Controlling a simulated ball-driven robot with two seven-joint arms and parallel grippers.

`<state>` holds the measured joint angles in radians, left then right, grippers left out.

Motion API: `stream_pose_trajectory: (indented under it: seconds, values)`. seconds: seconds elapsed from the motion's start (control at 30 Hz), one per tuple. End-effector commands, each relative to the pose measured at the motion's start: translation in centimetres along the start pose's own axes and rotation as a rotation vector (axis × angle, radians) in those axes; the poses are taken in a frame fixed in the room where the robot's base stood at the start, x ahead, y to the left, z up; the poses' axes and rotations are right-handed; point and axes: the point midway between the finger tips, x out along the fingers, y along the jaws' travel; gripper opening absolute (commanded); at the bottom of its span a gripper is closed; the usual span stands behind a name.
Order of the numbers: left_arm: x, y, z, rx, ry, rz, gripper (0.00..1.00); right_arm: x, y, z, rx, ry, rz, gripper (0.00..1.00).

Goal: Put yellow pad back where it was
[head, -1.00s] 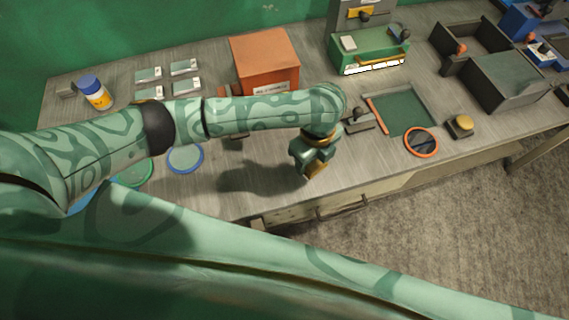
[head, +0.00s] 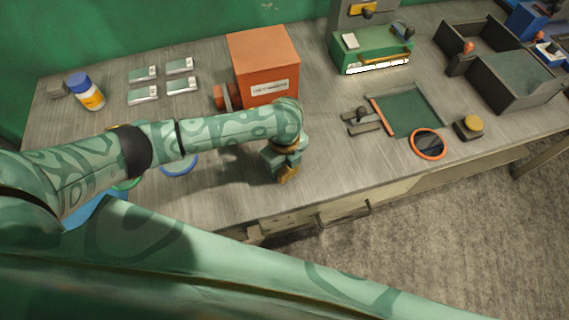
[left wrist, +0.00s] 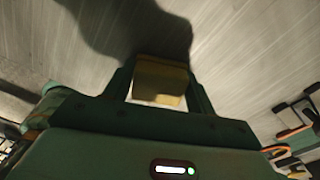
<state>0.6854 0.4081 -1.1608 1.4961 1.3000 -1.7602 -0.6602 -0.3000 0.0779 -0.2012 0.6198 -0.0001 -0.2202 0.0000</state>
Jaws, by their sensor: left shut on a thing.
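My left gripper (head: 287,174) is over the front part of the bench (head: 225,200), left of the middle. It is shut on the yellow pad, whose golden end (head: 289,174) shows at the fingertips. In the left wrist view the yellow pad (left wrist: 160,80) sits between the two fingers, with a pale lower edge. A dark shadow falls on the bench beyond it. My right gripper is not in view.
An orange box (head: 262,65) stands behind the gripper. A green machine (head: 370,50), a green mat (head: 408,110), an orange ring (head: 428,144) and a yellow button (head: 473,124) are to the right. Bench around the gripper is clear.

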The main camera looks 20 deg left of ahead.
Motion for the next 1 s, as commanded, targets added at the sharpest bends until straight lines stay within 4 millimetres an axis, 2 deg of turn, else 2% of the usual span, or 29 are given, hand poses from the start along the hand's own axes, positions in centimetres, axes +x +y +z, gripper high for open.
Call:
stream_pose_trajectory:
  seconds: [0.13,0.17,0.2,0.23,0.57,0.67,1.0]
  values:
    - [0.3,0.0,0.0,0.000,0.000,0.000,0.37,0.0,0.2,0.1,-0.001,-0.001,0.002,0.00]
    - [0.3,0.0,0.0,0.000,0.000,0.000,0.61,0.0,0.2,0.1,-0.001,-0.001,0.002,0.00]
    - [0.3,0.0,0.0,0.000,0.000,0.000,0.72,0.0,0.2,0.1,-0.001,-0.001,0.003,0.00]
    - [0.3,0.0,0.0,0.000,0.000,0.000,0.77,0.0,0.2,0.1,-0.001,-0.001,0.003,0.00]
    - [-0.1,0.0,0.0,0.000,0.000,-0.001,0.77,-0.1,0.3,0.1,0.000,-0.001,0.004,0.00]
    - [-1.7,-0.1,0.0,-0.001,-0.001,-0.003,0.77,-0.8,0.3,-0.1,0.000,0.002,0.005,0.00]
    - [-9.6,-0.1,0.0,0.001,-0.002,-0.003,0.77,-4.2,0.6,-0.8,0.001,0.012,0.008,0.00]
